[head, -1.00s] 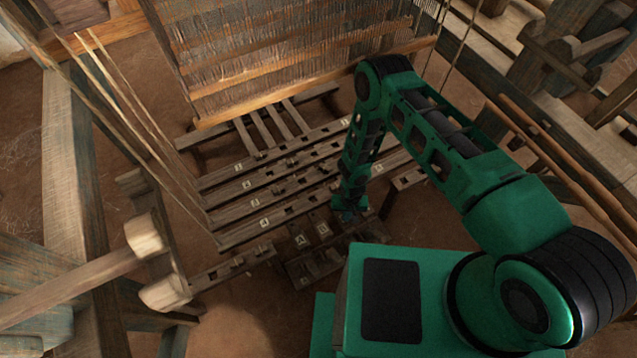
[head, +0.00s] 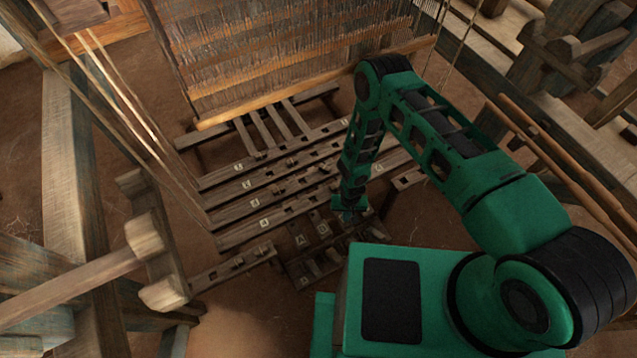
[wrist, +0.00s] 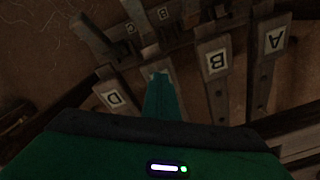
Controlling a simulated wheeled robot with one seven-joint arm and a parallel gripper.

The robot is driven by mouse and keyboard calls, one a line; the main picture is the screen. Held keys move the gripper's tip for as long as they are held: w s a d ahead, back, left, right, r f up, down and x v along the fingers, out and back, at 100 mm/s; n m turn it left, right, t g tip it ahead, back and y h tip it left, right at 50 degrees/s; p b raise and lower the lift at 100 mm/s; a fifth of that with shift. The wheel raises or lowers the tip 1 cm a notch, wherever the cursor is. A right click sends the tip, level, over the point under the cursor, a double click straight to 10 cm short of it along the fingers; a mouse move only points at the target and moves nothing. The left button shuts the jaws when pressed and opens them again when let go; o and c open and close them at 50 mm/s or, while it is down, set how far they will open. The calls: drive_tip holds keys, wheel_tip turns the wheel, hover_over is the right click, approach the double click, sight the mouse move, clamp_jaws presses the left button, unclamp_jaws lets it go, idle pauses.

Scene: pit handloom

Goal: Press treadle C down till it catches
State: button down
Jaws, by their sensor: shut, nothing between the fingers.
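My gripper (wrist: 158,92) is shut and empty, pointing down among the labelled treadles. In the wrist view, treadle B (wrist: 217,62) and treadle A (wrist: 275,40) are to its right, and treadle D (wrist: 114,97) is to its left. The fingers lie between B and D, where they cover most of treadle C's place. I cannot tell whether the fingertips touch treadle C or how low it is. In the head view my gripper (head: 348,214) is just right of the treadles labelled A (head: 300,240) and B (head: 322,230).
Several slotted wooden bars (head: 265,222) cross the pit behind the treadles. Smaller labels B (wrist: 163,14) and C (wrist: 130,27) show farther off in the wrist view. The warp and beam (head: 300,90) stand at the back. Bare earth floor (head: 250,310) is open at the front left.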

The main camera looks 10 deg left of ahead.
drive_tip(key=shift+f, duration=0.15)
wheel_tip(320, 180, down, 11)
drive_tip(key=shift+w, duration=0.2)
idle(1.7)
drive_tip(key=shift+s+r, duration=0.15)
drive_tip(key=shift+r, duration=2.25)
